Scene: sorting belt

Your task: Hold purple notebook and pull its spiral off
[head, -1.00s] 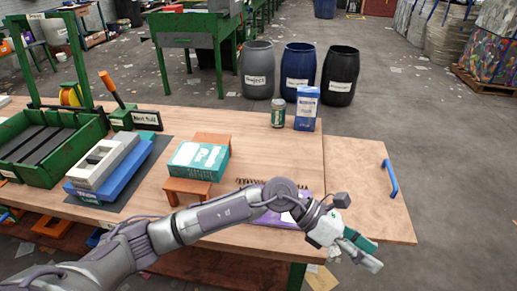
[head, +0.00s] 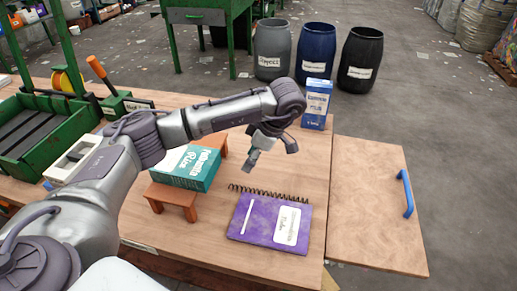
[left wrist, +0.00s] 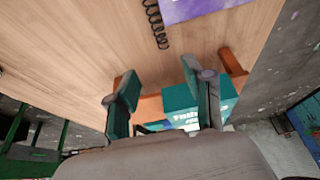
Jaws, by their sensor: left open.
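The purple notebook (head: 255,222) lies flat on the wooden table, with a white label and a pale strip on its cover. Its black spiral (head: 268,194) runs along the far edge. In the left wrist view the spiral (left wrist: 155,25) and a corner of the notebook (left wrist: 195,8) show at the top. My left gripper (head: 252,160) is open and empty, pointing down above the table beyond the spiral and apart from it. Its two fingers (left wrist: 160,78) are spread in the left wrist view. My right gripper is not in view.
A teal box (head: 188,167) rests on a small brown stand (head: 172,196) left of the notebook. A blue carton (head: 316,104) stands behind my arm. A green tray (head: 40,135) is at left. A panel with a blue handle (head: 406,193) adjoins the table's right side.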

